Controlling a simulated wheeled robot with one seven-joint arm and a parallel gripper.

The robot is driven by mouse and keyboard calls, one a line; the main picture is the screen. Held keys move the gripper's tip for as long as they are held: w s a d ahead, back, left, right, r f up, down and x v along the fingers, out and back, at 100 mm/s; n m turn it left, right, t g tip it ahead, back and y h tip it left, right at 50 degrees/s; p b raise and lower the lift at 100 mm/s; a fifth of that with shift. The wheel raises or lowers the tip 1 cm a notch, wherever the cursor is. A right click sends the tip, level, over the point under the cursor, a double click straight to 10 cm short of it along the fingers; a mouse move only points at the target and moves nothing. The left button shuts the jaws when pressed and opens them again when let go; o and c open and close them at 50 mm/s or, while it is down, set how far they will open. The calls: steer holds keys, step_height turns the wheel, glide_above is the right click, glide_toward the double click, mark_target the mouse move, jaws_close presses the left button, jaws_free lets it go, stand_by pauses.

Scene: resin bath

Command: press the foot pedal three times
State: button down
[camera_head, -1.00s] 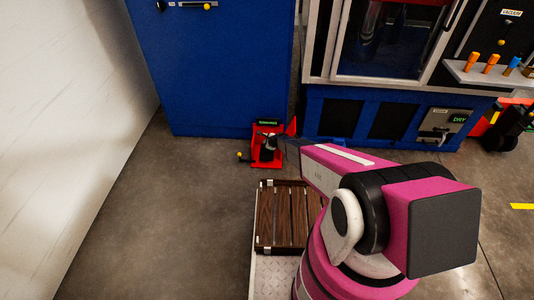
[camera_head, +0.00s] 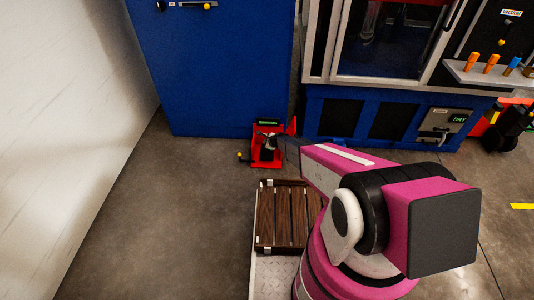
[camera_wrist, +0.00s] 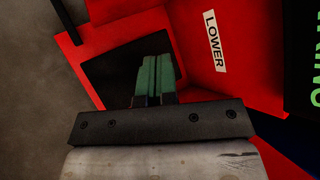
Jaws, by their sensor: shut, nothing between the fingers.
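The foot pedal (camera_head: 266,162) is a red unit on the floor in front of the blue cabinet, near the centre of the head view. In the wrist view its red body carries a black pad (camera_wrist: 108,75) and a white "LOWER" label (camera_wrist: 216,42). My gripper (camera_wrist: 157,66) shows there as two green fingers closed together with nothing held. The fingertips are over the black pad; I cannot tell whether they touch it. In the head view my arm reaches toward the pedal from the right.
Bare floor (camera_head: 160,220) is free on the left.

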mark_target(266, 152)
step_height(266, 152, up, 4)
steer(key=shift+f, duration=0.1)
steer(key=shift+f, duration=4.45)
steer(key=shift+f, duration=0.1)
steer(key=shift+f, duration=0.3)
steer(key=shift+f, duration=1.3)
steer(key=shift+r, duration=0.1)
stand_by(0.5)
steer(key=shift+r, duration=1.6)
